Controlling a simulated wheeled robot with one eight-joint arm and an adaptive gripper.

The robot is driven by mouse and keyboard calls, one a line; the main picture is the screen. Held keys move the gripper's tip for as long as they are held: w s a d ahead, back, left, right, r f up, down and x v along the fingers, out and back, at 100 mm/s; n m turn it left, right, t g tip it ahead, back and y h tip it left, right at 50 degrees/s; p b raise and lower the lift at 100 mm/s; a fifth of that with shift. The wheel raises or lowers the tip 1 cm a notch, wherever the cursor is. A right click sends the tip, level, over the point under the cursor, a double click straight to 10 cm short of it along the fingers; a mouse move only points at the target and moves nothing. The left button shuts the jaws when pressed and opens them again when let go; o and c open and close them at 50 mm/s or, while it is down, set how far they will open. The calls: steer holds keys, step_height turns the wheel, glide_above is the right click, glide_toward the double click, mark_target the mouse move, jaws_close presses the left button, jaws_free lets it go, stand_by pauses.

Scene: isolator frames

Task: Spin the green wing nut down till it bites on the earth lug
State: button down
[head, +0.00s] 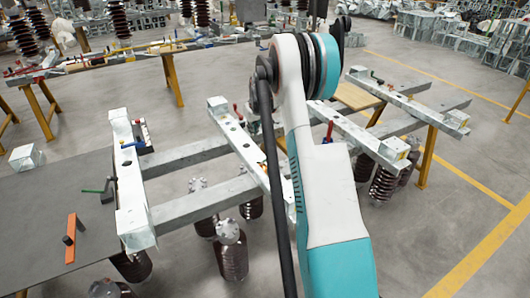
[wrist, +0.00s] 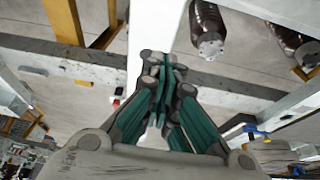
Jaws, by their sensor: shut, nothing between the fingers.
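My gripper (wrist: 165,70) is shut and empty in the wrist view, its teal-sided fingers together in front of a pale steel beam (wrist: 152,25). In the head view my arm covers the middle of the scene, and I cannot make out the gripper there. I cannot pick out the green wing nut or the earth lug for certain in either view. A small green-handled item (head: 92,191) shows at the left frame's outer side in the head view, but I cannot tell what it is.
The left steel frame (head: 128,180) and middle beam (head: 238,140) are joined by grey cross rails (head: 190,155). A dark table (head: 50,205) at left carries an orange bar (head: 71,238). Open floor lies at right.

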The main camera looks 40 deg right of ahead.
mark_target(261, 162)
steer(key=shift+m, duration=0.3)
steer(key=d+f+b, duration=0.1)
steer(key=f, duration=0.3)
steer(key=w+d+f+b, duration=0.1)
steer(key=d+f, duration=0.1)
steer(key=f, duration=0.2)
steer(key=d+f+b, duration=0.1)
steer(key=f, duration=0.4)
steer(key=shift+w+d, duration=0.3)
steer(key=shift+f, duration=0.2)
steer(key=shift+s+a+r+b, duration=0.1)
steer(key=shift+s+a+b, duration=0.1)
steer(key=shift+s, duration=0.4)
steer(key=shift+s+a+b, duration=0.2)
steer(key=shift+s+a, duration=0.05)
steer(key=shift+s, duration=0.4)
steer(key=shift+s+a+r+b, duration=0.1)
steer(key=shift+s+a+b, duration=0.1)
steer(key=shift+s, duration=0.4)
steer(key=shift+s+d+m+g+h, duration=0.1)
steer(key=shift+s+m+g+h, duration=0.1)
steer(key=shift+m, duration=0.45)
steer(key=shift+s+d+m+g+h, duration=0.1)
steer(key=shift+m+g+h, duration=0.1)
steer(key=shift+m, duration=0.45)
